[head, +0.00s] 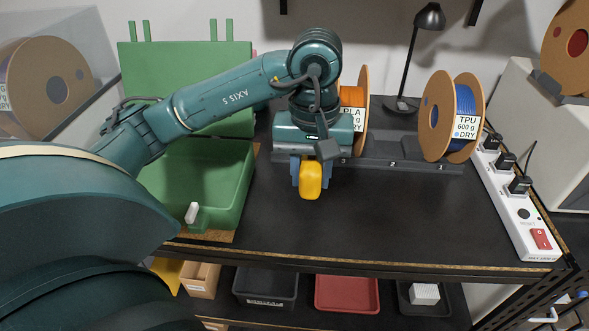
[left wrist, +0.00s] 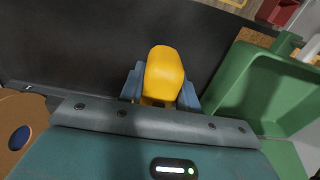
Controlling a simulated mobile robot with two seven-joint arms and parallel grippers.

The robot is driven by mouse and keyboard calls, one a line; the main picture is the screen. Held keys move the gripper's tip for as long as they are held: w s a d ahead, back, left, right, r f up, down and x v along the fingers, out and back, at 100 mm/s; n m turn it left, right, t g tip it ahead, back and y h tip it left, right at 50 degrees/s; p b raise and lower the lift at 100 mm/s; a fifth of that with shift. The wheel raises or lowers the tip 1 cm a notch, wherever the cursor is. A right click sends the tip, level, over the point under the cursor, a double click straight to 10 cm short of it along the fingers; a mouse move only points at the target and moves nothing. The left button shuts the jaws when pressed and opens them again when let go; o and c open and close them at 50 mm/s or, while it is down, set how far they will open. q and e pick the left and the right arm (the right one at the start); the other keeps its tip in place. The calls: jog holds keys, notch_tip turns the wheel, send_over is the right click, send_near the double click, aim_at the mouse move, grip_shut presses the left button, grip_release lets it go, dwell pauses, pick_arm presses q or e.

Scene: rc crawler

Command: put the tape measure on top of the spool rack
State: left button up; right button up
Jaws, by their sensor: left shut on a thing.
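The yellow tape measure (head: 311,180) is held in my left gripper (head: 309,178), above the dark tabletop and in front of the spool rack. In the left wrist view the tape measure (left wrist: 164,75) sits between the two blue-grey fingers of my left gripper (left wrist: 160,92), which are shut on it. The spool rack (head: 405,168) is a low dark rail at the back of the table. It carries an orange spool (head: 361,105) and a blue spool (head: 470,105); my gripper and wrist hide its left part. My right gripper is not in view.
An open green case (head: 205,175) stands left of the gripper. A white power strip (head: 520,215) runs along the right edge, and a black lamp (head: 410,60) stands behind the rack. The table front (head: 400,225) is clear. Bins (head: 347,294) sit on a shelf below.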

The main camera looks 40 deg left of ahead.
aim_at(310, 161)
pick_arm(q)
jog(key=f, duration=0.3)
jog(key=shift+s, duration=0.2)
jog(key=shift+w+f, duration=0.1)
jog(key=shift+f, duration=2.3)
jog(key=shift+f, duration=0.15)
jog(key=o, duration=1.1)
jog(key=shift+c, duration=0.2)
notch_tip(310, 161, up, 12)
jog(key=shift+r+p, duration=0.2)
jog(key=shift+p, duration=0.45)
